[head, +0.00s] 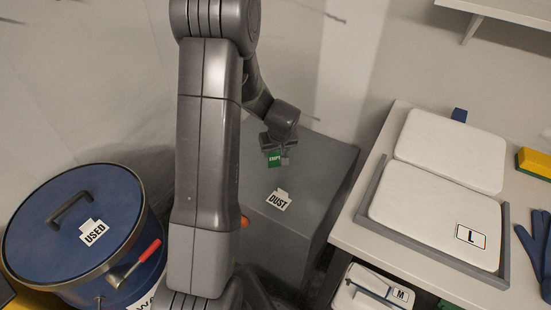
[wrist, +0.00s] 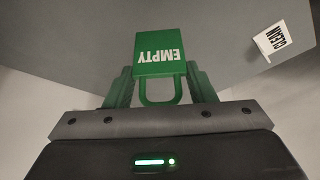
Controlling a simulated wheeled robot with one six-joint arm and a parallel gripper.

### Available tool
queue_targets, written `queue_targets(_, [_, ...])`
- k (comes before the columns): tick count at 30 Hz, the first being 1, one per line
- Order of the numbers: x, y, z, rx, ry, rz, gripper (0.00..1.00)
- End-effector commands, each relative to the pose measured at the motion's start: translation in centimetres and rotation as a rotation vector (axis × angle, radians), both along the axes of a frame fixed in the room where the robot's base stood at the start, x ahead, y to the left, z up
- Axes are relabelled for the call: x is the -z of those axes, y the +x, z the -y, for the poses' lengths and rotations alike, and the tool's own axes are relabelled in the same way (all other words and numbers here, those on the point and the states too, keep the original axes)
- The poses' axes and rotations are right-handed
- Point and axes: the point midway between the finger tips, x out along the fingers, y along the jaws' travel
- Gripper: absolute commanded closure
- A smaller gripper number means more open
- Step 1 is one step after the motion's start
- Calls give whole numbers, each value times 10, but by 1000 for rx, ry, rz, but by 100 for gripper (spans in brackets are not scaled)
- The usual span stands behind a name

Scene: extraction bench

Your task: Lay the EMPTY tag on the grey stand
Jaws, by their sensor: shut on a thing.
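The green EMPTY tag (head: 274,159) is held in my gripper (head: 279,153), above the grey stand (head: 325,170) in the head view. In the wrist view the tag (wrist: 160,55) shows its white lettering upside down, and its looped handle is between the two fingers of my gripper (wrist: 160,88). The gripper is shut on the tag. The stand is a grey box with a white DUST label (head: 278,200) on it. My arm hides its left part. I cannot tell the exact gap between tag and stand.
A blue lidded drum (head: 75,225) marked USED stands at the left, with a red-handled tool (head: 140,258) at its side. A bench (head: 375,235) with white pads and a grey tray is at the right. A white CLEAN label (wrist: 270,42) shows in the wrist view.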

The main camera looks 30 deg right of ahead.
Motion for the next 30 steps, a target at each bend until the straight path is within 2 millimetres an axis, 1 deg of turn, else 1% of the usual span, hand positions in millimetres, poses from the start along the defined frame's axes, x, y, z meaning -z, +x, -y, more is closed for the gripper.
queue_targets(8, [35,0,0,1,2,-2,72])
queue_targets(16, [37,0,0,0,-1,1,72])
queue_targets(20, [41,0,0,0,0,1,72])
queue_targets(21, [39,0,0,0,0,0,44])
queue_targets(23, [39,0,0,0,0,0,32])
queue_targets(24, [39,0,0,0,0,0,28])
queue_targets(30, [39,0,0,0,0,0,28])
